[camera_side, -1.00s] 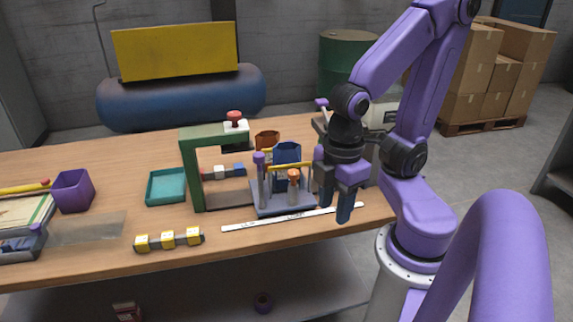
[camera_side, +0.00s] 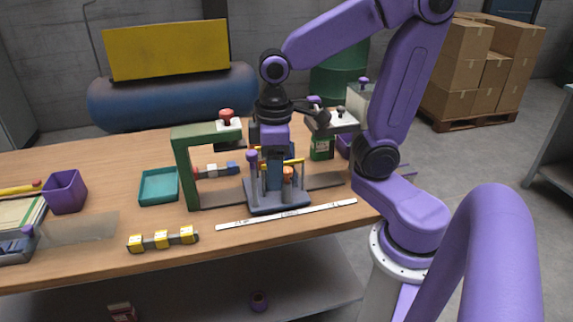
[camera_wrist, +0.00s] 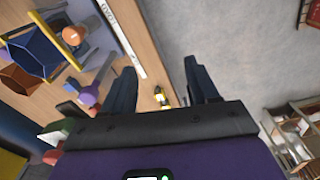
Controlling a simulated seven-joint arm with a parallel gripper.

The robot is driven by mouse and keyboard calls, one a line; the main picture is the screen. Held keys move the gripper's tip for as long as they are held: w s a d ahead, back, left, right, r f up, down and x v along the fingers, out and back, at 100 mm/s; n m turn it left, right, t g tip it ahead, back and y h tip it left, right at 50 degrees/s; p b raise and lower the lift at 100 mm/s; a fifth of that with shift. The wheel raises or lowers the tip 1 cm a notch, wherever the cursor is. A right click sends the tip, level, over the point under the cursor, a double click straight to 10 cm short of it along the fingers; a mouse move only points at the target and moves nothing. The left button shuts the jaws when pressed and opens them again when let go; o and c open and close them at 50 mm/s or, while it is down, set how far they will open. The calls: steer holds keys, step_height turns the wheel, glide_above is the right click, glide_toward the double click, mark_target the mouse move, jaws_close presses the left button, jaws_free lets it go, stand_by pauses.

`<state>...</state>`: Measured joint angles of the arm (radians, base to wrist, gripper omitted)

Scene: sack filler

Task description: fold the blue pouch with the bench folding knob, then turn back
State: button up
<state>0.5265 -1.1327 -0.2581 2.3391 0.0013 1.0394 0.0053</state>
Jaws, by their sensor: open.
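The blue pouch (camera_wrist: 38,50) stands in a yellow-barred frame on a grey fixture (camera_side: 279,208), at the upper left of the wrist view. In the side view my arm hides most of it. The fixture carries an orange-topped post (camera_side: 287,172) and a purple-topped post (camera_side: 252,158). They also show in the wrist view as an orange knob (camera_wrist: 72,36) and a purple knob (camera_wrist: 88,96). My gripper (camera_wrist: 161,88) is open and empty, with its fingers apart from the pouch and both knobs. In the side view it is over the fixture, its fingertips partly hidden.
A green press frame (camera_side: 187,165) with a red knob stands left of the fixture. A white labelled strip (camera_side: 287,214) lies in front.

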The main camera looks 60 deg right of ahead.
steer(key=w+d+r+m, duration=0.2)
steer(key=w+m, duration=0.2)
steer(key=w, duration=0.2)
step_height(320, 180, up, 6)
steer(key=m, duration=1)
glide_above(287, 169)
step_height(287, 169, down, 18)
steer(key=shift+a+r, duration=0.1)
steer(key=shift+r, duration=0.05)
steer(key=c, duration=1)
